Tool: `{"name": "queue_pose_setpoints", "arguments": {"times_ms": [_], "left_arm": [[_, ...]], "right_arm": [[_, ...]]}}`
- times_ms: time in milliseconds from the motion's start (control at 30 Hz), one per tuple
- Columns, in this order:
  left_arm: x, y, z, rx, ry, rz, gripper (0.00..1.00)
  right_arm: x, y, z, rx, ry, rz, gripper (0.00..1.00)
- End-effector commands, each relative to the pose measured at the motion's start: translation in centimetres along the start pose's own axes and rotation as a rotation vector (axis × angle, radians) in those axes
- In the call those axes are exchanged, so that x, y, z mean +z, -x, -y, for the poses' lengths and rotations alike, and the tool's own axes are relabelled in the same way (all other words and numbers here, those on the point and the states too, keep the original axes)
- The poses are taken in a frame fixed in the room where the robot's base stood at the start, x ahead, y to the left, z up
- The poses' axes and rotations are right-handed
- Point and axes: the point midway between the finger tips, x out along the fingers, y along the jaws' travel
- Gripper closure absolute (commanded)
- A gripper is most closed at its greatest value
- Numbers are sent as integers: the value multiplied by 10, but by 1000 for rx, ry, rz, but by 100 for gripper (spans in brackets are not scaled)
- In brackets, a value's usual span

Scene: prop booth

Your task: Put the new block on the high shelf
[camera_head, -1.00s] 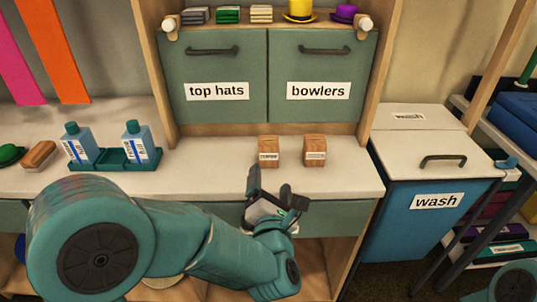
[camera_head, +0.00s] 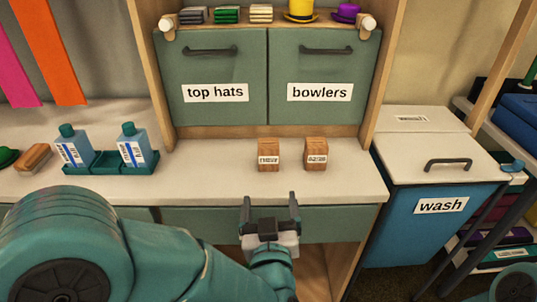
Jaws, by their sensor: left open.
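Two wooden blocks stand upright on the white counter in front of the cabinet. The left one, the new block (camera_head: 268,154), has a label that seems to read "new". The right block (camera_head: 316,153) has a label I cannot read surely. My left gripper (camera_head: 269,207) is open and empty at the counter's front edge, nearer to me than the new block and apart from it, its fingers pointing toward the blocks. The high shelf (camera_head: 275,21) is above the two cabinet doors. My right gripper is not in view.
The shelf holds folded cloths (camera_head: 228,15), a yellow hat (camera_head: 301,11) and a purple hat (camera_head: 345,12). Two bottles (camera_head: 134,147) stand in a green tray (camera_head: 105,163) at left. A blue wash bin (camera_head: 432,217) is at right. Counter around the blocks is clear.

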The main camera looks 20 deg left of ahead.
Motion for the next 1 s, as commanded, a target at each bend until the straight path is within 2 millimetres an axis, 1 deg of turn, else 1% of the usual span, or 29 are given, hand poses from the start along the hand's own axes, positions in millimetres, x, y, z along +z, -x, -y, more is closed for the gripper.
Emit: {"name": "queue_pose_setpoints", "arguments": {"times_ms": [67, 167, 267, 500, 600, 833, 1000], "left_arm": [[0, 3, 0, 1, -83, -1, 15], [0, -2, 1, -2, -128, 0, 15], [1, -20, 2, -6, -133, 0, 15], [1, -76, 2, -4, -132, 0, 15], [0, -94, 1, -3, -131, -1, 15], [0, -114, 1, -1, -131, -1, 15], [-2, -142, 0, -3, -130, -1, 15]], "right_arm": [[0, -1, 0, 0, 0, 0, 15], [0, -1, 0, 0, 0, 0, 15], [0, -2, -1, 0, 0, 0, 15], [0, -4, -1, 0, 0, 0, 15], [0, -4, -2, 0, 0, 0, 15], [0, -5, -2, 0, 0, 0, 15], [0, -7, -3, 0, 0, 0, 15]]}}
